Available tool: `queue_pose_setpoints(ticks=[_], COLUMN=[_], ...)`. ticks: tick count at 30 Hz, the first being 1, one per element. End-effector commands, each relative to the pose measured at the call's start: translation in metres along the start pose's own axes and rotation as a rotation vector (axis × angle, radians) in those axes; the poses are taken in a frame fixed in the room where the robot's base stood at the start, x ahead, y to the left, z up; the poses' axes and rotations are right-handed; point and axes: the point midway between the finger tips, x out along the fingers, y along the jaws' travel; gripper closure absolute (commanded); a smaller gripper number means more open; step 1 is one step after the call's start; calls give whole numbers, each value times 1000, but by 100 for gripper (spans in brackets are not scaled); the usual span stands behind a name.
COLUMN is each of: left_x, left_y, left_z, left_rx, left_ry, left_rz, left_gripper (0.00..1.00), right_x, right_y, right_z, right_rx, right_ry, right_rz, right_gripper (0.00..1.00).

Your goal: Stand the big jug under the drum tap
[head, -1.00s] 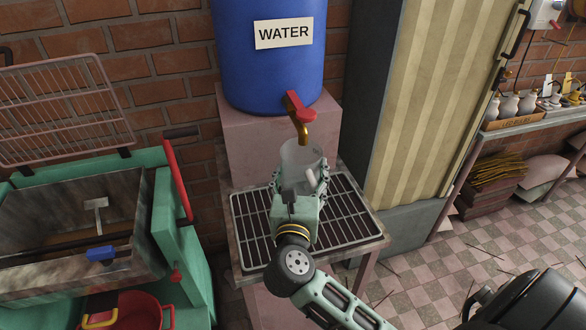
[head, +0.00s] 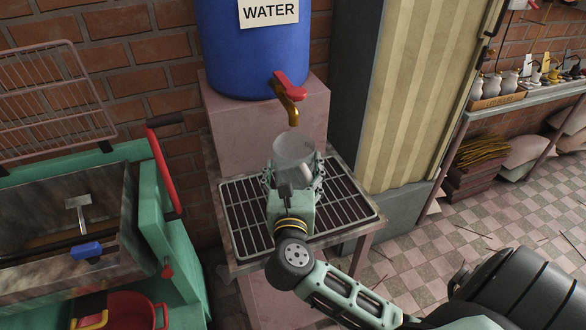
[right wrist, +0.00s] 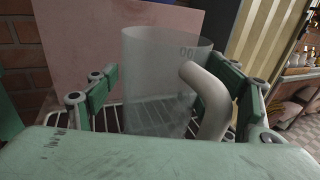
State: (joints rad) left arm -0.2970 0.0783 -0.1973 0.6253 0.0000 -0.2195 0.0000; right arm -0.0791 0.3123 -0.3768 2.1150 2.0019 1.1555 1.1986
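The big jug (head: 294,148) is clear and upright, over the slatted drip rack (head: 348,207). Its rim is just below the brass spout of the drum tap (head: 291,103), with a small gap between them in the picture. My right gripper (head: 293,176) is around the jug, one finger on each side. In the right wrist view, the jug (right wrist: 155,85) shows narrow gaps to both fingers, so the gripper looks open. The jug's pale handle (right wrist: 208,95) is toward the right finger. The jug's base is mostly hidden by my gripper. My left gripper is not in view.
The blue water drum (head: 252,50) stands on a pink plinth (head: 235,130) behind the rack. A green cart (head: 170,240) with a red handle is at the left.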

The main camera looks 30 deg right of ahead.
Motion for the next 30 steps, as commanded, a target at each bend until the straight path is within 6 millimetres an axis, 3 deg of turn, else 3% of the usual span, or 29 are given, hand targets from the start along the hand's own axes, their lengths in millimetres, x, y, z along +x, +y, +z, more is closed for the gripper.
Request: queue_pose_setpoints(ticks=[15,30], left_x=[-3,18], left_y=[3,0], left_z=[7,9], left_rx=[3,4], left_ry=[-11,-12], left_rz=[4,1], left_gripper=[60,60], right_x=[-2,-99], right_y=[0,0], right_z=[4,1], right_rx=[0,1], right_ry=[0,4], right_rz=[0,0], right_gripper=[14,14])
